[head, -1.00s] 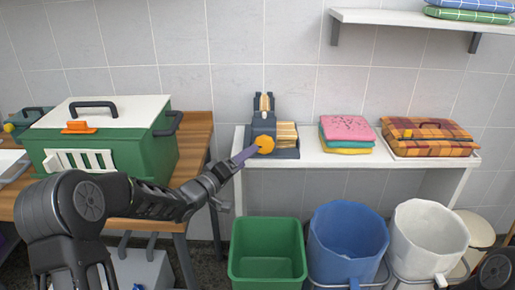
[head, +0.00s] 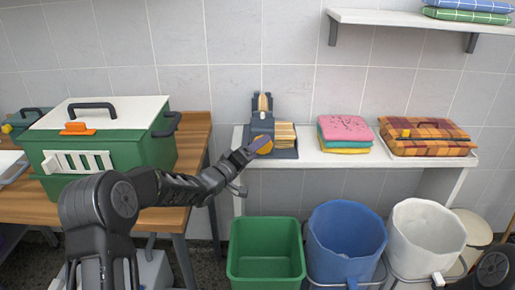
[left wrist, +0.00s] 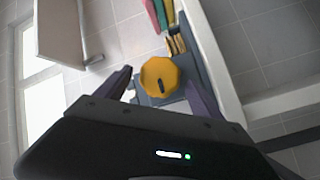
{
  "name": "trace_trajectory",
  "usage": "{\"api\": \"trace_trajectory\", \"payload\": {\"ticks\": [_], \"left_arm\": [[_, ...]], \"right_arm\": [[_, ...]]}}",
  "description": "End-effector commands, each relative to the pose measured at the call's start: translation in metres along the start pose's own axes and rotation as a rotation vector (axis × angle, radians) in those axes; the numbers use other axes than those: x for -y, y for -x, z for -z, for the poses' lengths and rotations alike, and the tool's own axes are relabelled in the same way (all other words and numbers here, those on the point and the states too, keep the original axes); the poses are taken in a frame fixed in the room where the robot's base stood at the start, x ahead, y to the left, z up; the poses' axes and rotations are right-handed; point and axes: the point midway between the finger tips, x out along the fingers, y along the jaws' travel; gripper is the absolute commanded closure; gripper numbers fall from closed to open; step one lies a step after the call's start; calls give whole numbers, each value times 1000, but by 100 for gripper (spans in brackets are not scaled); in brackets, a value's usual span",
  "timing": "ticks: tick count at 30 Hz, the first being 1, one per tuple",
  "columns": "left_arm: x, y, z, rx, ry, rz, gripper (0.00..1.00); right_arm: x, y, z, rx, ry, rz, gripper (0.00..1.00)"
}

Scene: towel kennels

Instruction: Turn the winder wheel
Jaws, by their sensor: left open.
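The winder (head: 262,125) is a dark grey-blue device on the white shelf table, with an orange-yellow wheel (head: 265,146) on its front left. In the left wrist view the wheel (left wrist: 160,77) is a rounded, many-sided knob with a small dark mark. My left gripper (head: 256,149) is at the wheel in the head view. In the left wrist view its two purple-grey fingers (left wrist: 160,85) are open, one on each side of the wheel, with gaps visible. I cannot tell whether either finger touches it. My right gripper is not in view.
Folded pink, green and yellow towels (head: 345,134) and a plaid bundle (head: 428,137) lie right of the winder. Green (head: 265,262), blue (head: 346,240) and white (head: 425,236) bins stand below. A green kennel box (head: 105,140) stands on the wooden table (head: 196,130) at left.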

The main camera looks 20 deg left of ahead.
Motion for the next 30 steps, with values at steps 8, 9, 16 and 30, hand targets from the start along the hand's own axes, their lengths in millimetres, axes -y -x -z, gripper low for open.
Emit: {"api": "trace_trajectory", "payload": {"ticks": [8,9,16,30], "left_arm": [[0,-6,0,0,0,1,23],[0,-6,0,0,0,1,23],[0,-6,0,0,0,1,38],[0,-6,0,0,0,1,77]], "right_arm": [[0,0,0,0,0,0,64],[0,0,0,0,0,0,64],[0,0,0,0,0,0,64],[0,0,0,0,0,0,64]]}}
